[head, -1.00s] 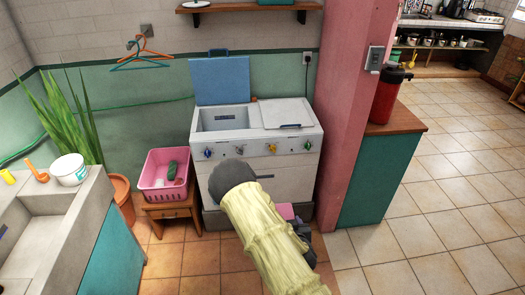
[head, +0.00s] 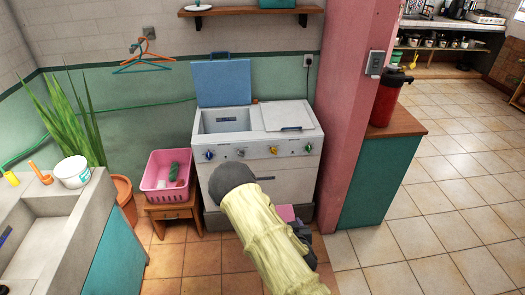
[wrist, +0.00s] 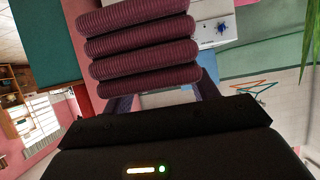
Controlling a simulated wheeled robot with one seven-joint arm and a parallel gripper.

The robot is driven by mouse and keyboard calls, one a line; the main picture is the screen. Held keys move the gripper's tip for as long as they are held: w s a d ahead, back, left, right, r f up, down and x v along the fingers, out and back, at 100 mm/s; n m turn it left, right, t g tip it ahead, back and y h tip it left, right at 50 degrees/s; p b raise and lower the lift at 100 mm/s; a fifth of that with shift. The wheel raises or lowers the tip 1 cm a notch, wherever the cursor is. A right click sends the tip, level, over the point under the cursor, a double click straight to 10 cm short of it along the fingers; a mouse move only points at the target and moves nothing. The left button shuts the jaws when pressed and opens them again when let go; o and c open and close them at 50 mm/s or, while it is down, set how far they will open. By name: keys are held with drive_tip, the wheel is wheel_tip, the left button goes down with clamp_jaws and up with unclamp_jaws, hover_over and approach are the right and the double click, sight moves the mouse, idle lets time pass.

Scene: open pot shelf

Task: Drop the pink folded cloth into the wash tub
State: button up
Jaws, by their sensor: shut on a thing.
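The pink folded cloth (wrist: 140,48) is a stack of ribbed folds in the wrist view, dark pink there. My gripper (wrist: 160,92) is shut on it, with a finger on either side. In the head view a small pink part of the cloth (head: 286,213) shows beside my arm, near my dark gripper (head: 302,236). The wash tub (head: 222,121) is the open left well of a white washing machine (head: 262,160), its blue lid raised. My gripper and the cloth are in front of the machine's lower right, apart from the tub. The tub's bottom is hidden.
A pink basket (head: 167,190) stands on a wooden stool (head: 172,212) left of the machine. A pink pillar (head: 344,90) and a counter with a red flask (head: 388,95) stand at right. A concrete sink (head: 60,215) is at left. Tiled floor at right is clear.

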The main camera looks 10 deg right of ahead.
drive_tip(key=s+r+p, duration=0.1)
drive_tip(key=r+p, duration=0.2)
drive_tip(key=p, duration=0.1)
drive_tip(key=s+r+p, duration=0.1)
drive_tip(key=r+p, duration=0.2)
drive_tip(key=p, duration=0.1)
drive_tip(key=s+r+p, duration=0.1)
drive_tip(key=r+p, duration=0.2)
drive_tip(key=p, duration=0.1)
drive_tip(key=shift+s+r, duration=0.2)
drive_tip(key=shift+r, duration=0.05)
drive_tip(key=shift+s+r+p, duration=0.25)
drive_tip(key=shift+r+p, duration=0.05)
drive_tip(key=shift+p, duration=0.4)
drive_tip(key=shift+f, duration=0.1)
